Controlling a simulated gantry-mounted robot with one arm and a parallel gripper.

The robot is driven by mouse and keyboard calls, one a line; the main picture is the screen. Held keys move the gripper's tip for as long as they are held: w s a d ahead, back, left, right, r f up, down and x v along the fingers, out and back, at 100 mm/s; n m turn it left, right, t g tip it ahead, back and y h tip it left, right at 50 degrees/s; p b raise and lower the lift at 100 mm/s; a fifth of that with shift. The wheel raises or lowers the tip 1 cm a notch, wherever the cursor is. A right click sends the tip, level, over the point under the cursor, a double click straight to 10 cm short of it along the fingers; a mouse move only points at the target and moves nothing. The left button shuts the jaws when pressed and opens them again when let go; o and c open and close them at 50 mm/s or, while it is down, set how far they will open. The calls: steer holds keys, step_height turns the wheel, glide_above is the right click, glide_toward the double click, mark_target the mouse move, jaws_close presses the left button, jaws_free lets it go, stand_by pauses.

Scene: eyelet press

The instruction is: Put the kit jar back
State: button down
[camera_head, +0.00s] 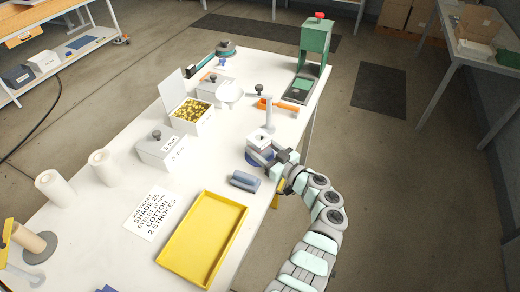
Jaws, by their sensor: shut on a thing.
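My gripper (273,156) is at the right edge of the white table, its jaws shut on a small pale, square-topped thing (259,142), which I take to be the kit jar. The jaws and the wrist hide part of it. A dark blue round pad (252,159) shows just below it; I cannot tell whether the two touch. A blue-grey block (244,181) lies close by on the near left side of the gripper.
A yellow tray (240,206) lies in front. A green press (316,40) is at the back. Two white spools stand left.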

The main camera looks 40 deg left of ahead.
steer(key=shift+c, duration=2.4)
jaws_free()
